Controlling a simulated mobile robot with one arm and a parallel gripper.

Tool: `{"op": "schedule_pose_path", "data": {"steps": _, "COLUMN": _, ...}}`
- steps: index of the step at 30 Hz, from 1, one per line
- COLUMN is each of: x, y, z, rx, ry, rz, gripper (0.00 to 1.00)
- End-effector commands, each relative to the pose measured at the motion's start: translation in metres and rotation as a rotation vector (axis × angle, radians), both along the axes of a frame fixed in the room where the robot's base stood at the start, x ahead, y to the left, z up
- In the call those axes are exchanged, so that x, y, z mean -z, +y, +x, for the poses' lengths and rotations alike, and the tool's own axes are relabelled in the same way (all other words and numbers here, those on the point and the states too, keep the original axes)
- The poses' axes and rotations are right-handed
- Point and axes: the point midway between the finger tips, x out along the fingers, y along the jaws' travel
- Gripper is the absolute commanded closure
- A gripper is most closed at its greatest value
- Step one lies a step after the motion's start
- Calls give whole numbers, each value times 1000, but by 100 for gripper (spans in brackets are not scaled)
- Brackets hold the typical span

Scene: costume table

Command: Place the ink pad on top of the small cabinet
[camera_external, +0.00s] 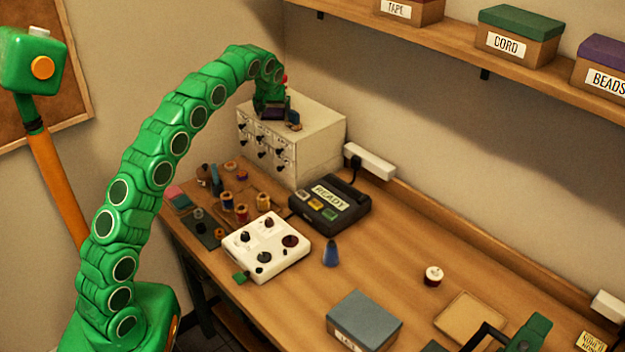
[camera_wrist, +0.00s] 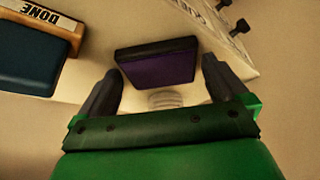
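The ink pad (camera_wrist: 157,66), a dark tray with a purple face, lies on the pale top of the small cabinet (camera_external: 318,130). In the external view the ink pad (camera_external: 272,114) shows partly below my gripper (camera_external: 270,106). In the wrist view my gripper (camera_wrist: 162,75) has its two dark fingers spread, one near each side of the pad. The fingers look apart from it, with nothing held between them. The cabinet's edge and drawer knobs show at the upper right of the wrist view.
A wooden block marked DONE (camera_wrist: 45,20) with a dark blue part sits near the pad on the cabinet top. A black READY device (camera_external: 330,205), a white panel with knobs (camera_external: 265,247) and several spools stand on the table below. A shelf (camera_external: 440,40) with boxes runs along the wall.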

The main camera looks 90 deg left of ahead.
Motion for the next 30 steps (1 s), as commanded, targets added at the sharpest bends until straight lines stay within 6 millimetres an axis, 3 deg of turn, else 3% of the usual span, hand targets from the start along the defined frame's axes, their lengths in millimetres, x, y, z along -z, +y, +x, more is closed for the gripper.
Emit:
{"op": "schedule_pose_path", "data": {"steps": 8, "x": -1, "y": 0, "z": 0, "rx": 0, "ry": 0, "rz": 1, "gripper": 0}}
{"op": "schedule_pose_path", "data": {"steps": 14, "x": -14, "y": -4, "z": 1, "rx": 1, "ry": -2, "rz": 3, "gripper": 0}}
{"op": "schedule_pose_path", "data": {"steps": 30, "x": -97, "y": -38, "z": 1, "rx": 0, "ry": -3, "rz": 4, "gripper": 0}}
